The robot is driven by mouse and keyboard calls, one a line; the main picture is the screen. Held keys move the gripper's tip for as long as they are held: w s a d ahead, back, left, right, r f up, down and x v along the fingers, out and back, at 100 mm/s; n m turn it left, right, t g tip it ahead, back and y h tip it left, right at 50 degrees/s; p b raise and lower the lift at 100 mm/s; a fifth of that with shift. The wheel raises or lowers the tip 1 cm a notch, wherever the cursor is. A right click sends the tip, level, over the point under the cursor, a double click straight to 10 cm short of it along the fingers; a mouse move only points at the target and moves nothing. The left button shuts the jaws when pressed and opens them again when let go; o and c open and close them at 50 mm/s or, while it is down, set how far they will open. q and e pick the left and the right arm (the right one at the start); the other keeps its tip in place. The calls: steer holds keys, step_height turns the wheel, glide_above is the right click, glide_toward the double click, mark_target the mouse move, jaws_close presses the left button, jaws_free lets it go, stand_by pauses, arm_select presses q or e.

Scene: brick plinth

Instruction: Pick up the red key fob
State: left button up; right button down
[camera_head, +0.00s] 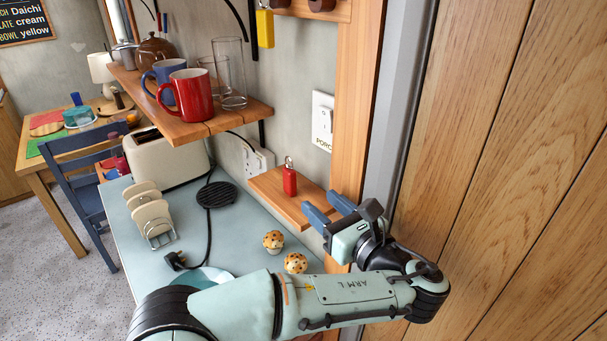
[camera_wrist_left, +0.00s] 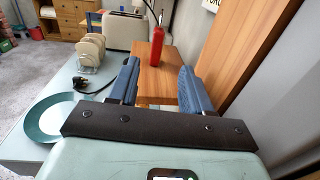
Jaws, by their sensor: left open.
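The red key fob (camera_head: 290,178) stands upright on a small wooden shelf (camera_head: 268,188) fixed to the wall beside the wooden post. A metal ring shows at its top. In the left wrist view the red fob (camera_wrist_left: 157,46) stands toward the far end of the wooden shelf (camera_wrist_left: 160,84), ahead of the gap between the fingers. My left gripper (camera_head: 328,206) is open and empty, with its blue fingers at the near end of the shelf, pointing toward the fob and apart from it. In the left wrist view its blue fingers (camera_wrist_left: 158,84) are spread wide. My right gripper is not in view.
A higher shelf (camera_head: 190,130) holds a red mug (camera_head: 186,95), a blue mug and glasses. Below, the counter (camera_head: 230,225) holds a toaster (camera_head: 165,160), a toast rack (camera_head: 150,215), two muffins (camera_head: 273,241) and a plug. A wooden panel (camera_head: 500,170) stands close on the right.

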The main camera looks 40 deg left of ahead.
mark_target(285, 169)
arm_select(q)
steer(key=x, duration=0.8)
steer(key=shift+s+r, duration=0.1)
steer(key=shift+r, duration=0.2)
steer(key=shift+r+x, duration=0.2)
steer(key=shift+x, duration=1.15)
steer(key=shift+r+x, duration=0.25)
steer(key=shift+x, duration=1.15)
steer(key=shift+s, duration=0.1)
jaws_close()
